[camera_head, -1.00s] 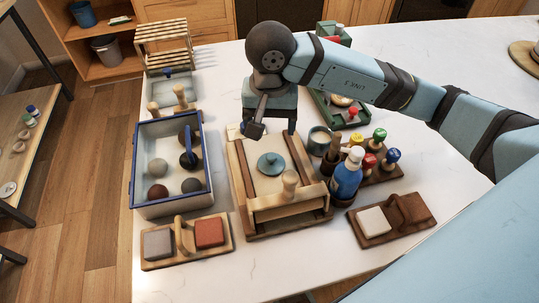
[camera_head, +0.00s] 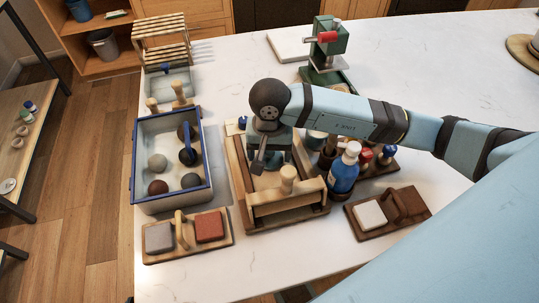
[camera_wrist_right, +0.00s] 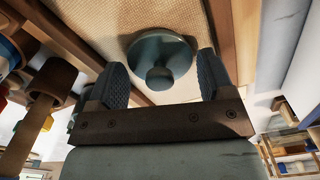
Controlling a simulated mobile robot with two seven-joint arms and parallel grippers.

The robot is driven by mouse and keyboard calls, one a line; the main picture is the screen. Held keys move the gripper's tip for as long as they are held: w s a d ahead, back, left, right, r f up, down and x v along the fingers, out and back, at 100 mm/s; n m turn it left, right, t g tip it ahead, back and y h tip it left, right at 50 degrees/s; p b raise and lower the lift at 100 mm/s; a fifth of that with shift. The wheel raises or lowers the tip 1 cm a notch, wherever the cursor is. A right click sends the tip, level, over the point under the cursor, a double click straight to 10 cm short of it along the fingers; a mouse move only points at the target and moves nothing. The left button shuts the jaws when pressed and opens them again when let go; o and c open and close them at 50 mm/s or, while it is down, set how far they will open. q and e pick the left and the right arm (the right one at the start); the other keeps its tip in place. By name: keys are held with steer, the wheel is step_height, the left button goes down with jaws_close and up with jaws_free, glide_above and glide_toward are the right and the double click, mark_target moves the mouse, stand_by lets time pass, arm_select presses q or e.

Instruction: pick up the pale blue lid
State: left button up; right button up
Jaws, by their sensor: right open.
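The pale blue lid (camera_wrist_right: 160,58) is a round disc with a knob, lying on the woven bed of a wooden tray (camera_head: 237,160). In the right wrist view the lid shows between the two finger pads of my right gripper (camera_wrist_right: 163,78). The gripper is open, with a pad on each side of the knob, and does not look closed on it. My left gripper is not in view.
A blue-rimmed bin (camera_head: 158,180) with several balls stands left of the tray. A blue bottle (camera_head: 344,172) stands close on its right. Wooden holders with blocks (camera_head: 210,228) lie in front. A green press (camera_head: 328,45) stands at the back.

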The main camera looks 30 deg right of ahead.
steer(key=c, duration=1.3)
steer(key=shift+c, duration=0.2)
